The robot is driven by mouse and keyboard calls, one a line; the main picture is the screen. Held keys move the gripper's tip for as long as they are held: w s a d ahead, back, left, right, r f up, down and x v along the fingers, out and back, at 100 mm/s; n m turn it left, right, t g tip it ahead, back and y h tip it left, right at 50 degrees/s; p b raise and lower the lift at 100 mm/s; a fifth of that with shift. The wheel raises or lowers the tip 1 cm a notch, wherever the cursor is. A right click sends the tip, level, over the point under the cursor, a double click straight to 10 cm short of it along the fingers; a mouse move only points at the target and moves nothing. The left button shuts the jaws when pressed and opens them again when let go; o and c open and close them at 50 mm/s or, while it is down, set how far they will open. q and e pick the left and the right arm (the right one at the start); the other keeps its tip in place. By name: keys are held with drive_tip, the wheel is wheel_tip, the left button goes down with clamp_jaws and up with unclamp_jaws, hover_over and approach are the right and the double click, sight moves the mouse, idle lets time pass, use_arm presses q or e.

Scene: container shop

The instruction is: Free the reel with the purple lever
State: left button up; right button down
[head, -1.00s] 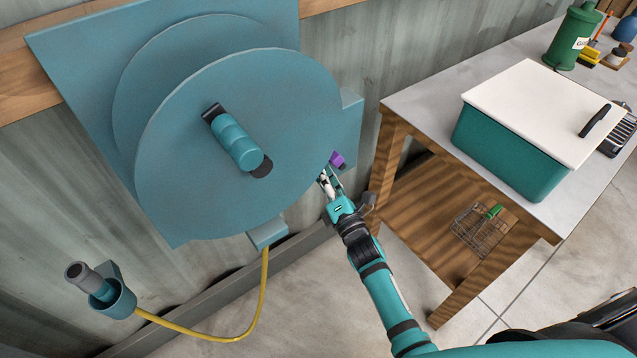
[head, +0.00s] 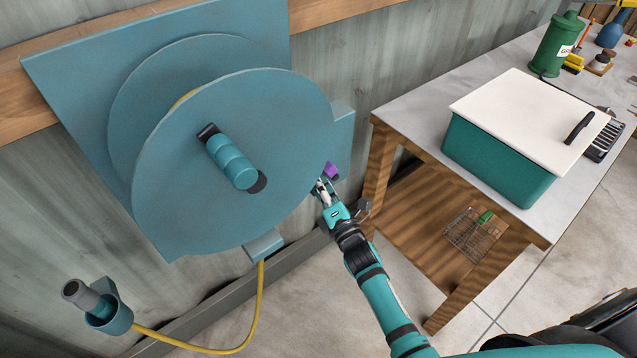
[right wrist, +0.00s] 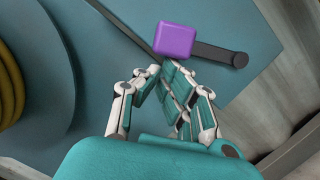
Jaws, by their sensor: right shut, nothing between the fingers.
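The teal hose reel (head: 290,150) is mounted on a teal back plate (head: 65,75) on the wall, with a crank handle (head: 232,162) on its disc. The purple lever (head: 331,171) sits at the reel's right side. In the right wrist view the purple knob (right wrist: 175,40) is on the end of a dark bar (right wrist: 220,54). My right gripper (head: 322,187) is shut and empty, its fingertips (right wrist: 172,72) just below the purple knob. I cannot tell whether they touch it. My left gripper is out of view.
A yellow hose (head: 258,310) runs from under the reel to a nozzle (head: 85,295) in a teal cup holder (head: 112,318). A wooden table (head: 420,95) stands at right with a teal box with a white lid (head: 500,165), a green canister (head: 556,45) and a wire basket (head: 468,232).

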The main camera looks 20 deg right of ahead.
drive_tip(key=d+r+m+p, duration=0.1)
drive_tip(key=m+p, duration=0.1)
drive_tip(key=w+d+r+m+p, duration=0.1)
drive_tip(key=d+m+p, duration=0.1)
drive_tip(key=d+r+m+g+p, duration=0.1)
drive_tip(key=r+p, duration=0.1)
drive_tip(key=p, duration=0.1)
drive_tip(key=shift+w+d+m+h, duration=0.2)
drive_tip(key=shift+w+m+h, duration=0.1)
drive_tip(key=shift+m, duration=0.1)
drive_tip(key=shift+w+d+r+m+g+p, duration=0.1)
drive_tip(key=shift+w+d+m+g+p, duration=0.15)
drive_tip(key=shift+d+m+p, duration=0.3)
drive_tip(key=shift+w+d+m+g+p, duration=0.15)
drive_tip(key=shift+d+m+g+p, duration=0.15)
drive_tip(key=shift+d+m, duration=0.3)
drive_tip(key=shift+w+d+m, duration=0.25)
drive_tip(key=shift+d+m, duration=0.45)
drive_tip(key=shift+m, duration=0.05)
drive_tip(key=shift+w+d, duration=0.2)
drive_tip(key=shift+d, duration=0.25)
